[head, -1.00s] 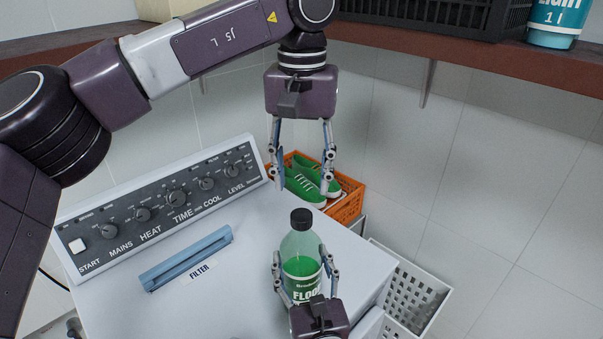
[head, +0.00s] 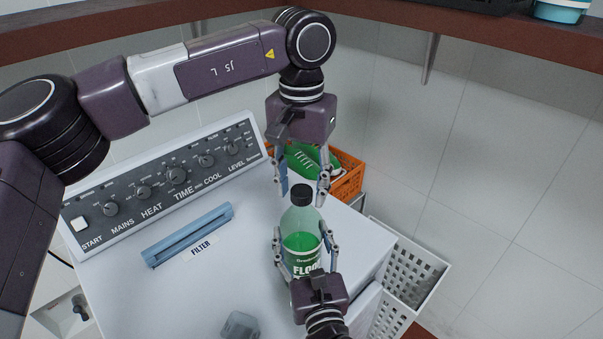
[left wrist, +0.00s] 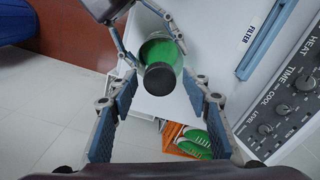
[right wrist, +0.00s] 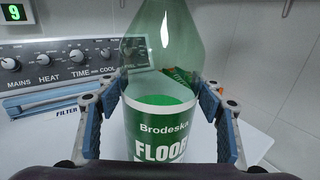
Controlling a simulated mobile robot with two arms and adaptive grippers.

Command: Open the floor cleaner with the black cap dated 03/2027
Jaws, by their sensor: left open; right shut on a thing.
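A clear bottle (head: 301,222) with green liquid and a label reading "Brodeska FLOOR" stands upright over the white machine top. It has a black cap (head: 301,195). No date is readable. My right gripper (head: 304,245) is shut around the bottle's body; in the right wrist view its pads press both sides of the bottle (right wrist: 160,110). My left gripper (head: 301,192) points down from above, open, with its fingertips around cap height. In the left wrist view the cap (left wrist: 159,76) lies between and beyond the open fingers, and I cannot tell whether they touch it.
The control panel (head: 165,182) with knobs and a blue filter handle (head: 188,234) are left of the bottle. An orange crate (head: 350,180) with green shoes (head: 308,160) is behind. A white basket (head: 408,282) stands at the right. A small grey translucent object (head: 240,326) lies in front.

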